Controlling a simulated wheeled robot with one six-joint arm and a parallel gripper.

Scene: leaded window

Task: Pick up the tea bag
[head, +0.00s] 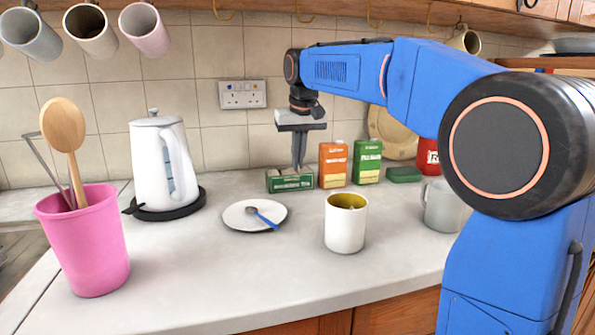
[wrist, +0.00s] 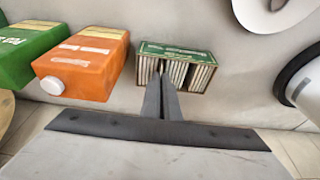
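A small green tea box (head: 290,185) sits on the counter. In the wrist view the green box (wrist: 172,48) is open at the top, with pale tea bags (wrist: 199,77) standing in rows inside. My gripper (head: 298,164) points down at the box from above. In the wrist view the gripper's (wrist: 162,74) two dark fingers are close together, with their tips at the middle of the open box. The fingers cover part of the rows, and I cannot tell whether a tea bag is between them.
An orange carton (head: 333,165) and a green carton (head: 367,162) stand right of the box. A saucer (head: 237,214) with a blue-handled spoon (head: 263,217) and a white mug (head: 345,224) are in front. A white kettle (head: 162,165) and pink utensil pot (head: 85,245) stand left.

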